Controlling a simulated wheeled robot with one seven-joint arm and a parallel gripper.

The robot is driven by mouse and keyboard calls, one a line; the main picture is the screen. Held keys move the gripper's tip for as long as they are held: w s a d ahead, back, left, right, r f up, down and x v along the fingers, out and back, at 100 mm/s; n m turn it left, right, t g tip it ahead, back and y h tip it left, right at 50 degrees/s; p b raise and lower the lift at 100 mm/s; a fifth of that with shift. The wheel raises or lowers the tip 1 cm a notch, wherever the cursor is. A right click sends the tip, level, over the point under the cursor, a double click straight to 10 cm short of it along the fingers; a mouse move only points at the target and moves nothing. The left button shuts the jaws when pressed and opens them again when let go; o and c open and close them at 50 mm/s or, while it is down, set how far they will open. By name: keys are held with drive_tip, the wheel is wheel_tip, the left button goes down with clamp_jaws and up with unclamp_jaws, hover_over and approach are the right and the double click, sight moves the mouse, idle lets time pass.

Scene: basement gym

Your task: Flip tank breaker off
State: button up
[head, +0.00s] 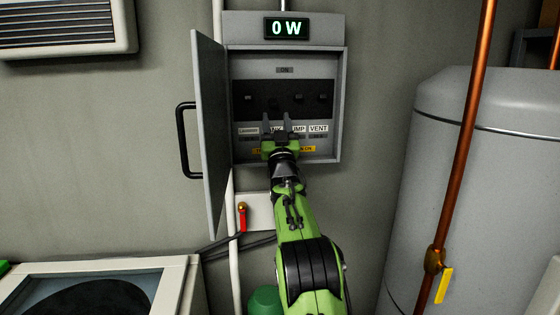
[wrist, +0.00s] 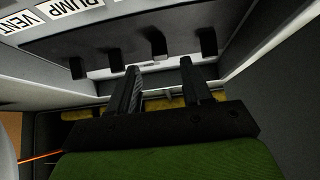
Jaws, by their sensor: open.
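The grey breaker box (head: 341,100) is on the wall, its door (head: 210,120) swung open to the left. Inside is a row of black switches under an ON label. Labels below include PUMP (head: 299,128) and VENT (head: 318,128); the tank label is partly covered by my gripper. My gripper (head: 277,118) is open and empty, in front of the tank position. In the wrist view, my gripper (wrist: 160,66) points at the switch row, with the tank breaker switch (wrist: 157,42) between the fingertips in the picture, apparently beyond them. Contact cannot be told.
The door's black handle (head: 184,140) sticks out left. A red-handled valve (head: 242,215) is below the box. A large grey tank (head: 450,190) and copper pipe (head: 466,130) stand at the right.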

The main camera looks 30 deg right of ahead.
drive_tip(key=b+v, duration=0.4)
drive_tip(key=v, duration=0.7)
drive_tip(key=shift+s+f, duration=0.15)
drive_tip(key=shift+s, duration=0.15)
drive_tip(key=shift+a, duration=0.15)
